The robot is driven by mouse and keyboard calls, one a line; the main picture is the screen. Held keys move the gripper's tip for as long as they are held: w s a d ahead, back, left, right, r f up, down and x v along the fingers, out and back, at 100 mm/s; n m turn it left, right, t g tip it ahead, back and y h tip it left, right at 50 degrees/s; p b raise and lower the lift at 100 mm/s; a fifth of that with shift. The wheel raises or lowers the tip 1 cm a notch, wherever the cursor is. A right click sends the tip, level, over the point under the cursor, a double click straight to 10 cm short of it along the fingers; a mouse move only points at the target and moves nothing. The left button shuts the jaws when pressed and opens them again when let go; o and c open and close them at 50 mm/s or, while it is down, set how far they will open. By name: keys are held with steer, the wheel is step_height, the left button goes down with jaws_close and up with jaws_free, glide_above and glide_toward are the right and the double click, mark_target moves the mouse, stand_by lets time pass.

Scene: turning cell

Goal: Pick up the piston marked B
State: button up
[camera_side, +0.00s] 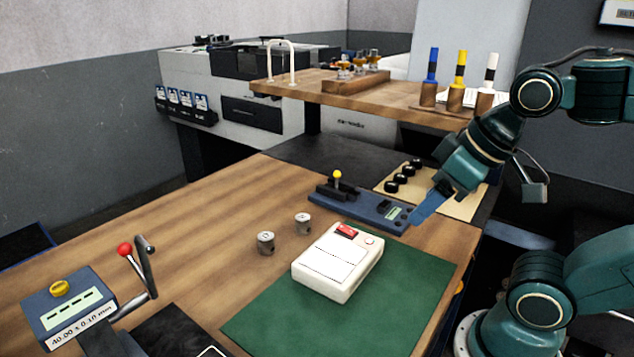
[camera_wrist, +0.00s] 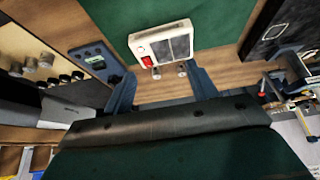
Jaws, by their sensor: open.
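Two short grey metal pistons stand upright on the wooden bench left of the white box in the side view: a nearer one (camera_side: 265,243) and a farther one (camera_side: 303,224). Their top markings are too small to read, so I cannot tell which is B. Both also show small in the wrist view, one at left (camera_wrist: 156,73) and one at right (camera_wrist: 182,71). My gripper (camera_side: 424,211) is open and empty, its blue fingers high at the right near the blue gauge unit, well apart from the pistons. In the wrist view, its fingers (camera_wrist: 161,76) frame both pistons from a distance.
A white box (camera_side: 338,262) with a red display sits on a green mat (camera_side: 410,290), close beside the pistons. A blue gauge unit (camera_side: 360,208) and a tray of black knobs (camera_side: 385,186) lie behind. A raised wooden shelf (camera_side: 390,97) stands farther back.

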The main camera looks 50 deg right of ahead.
steer(key=n+g, duration=0.6)
steer(key=n, duration=1.3)
glide_above(304, 216)
step_height(304, 216, down, 5)
steer(key=shift+f, duration=0.15)
steer(key=shift+s+f, duration=0.1)
steer(key=shift+f, duration=0.05)
step_height(304, 216, down, 8)
steer(key=shift+f, duration=0.1)
steer(key=shift+f, duration=0.1)
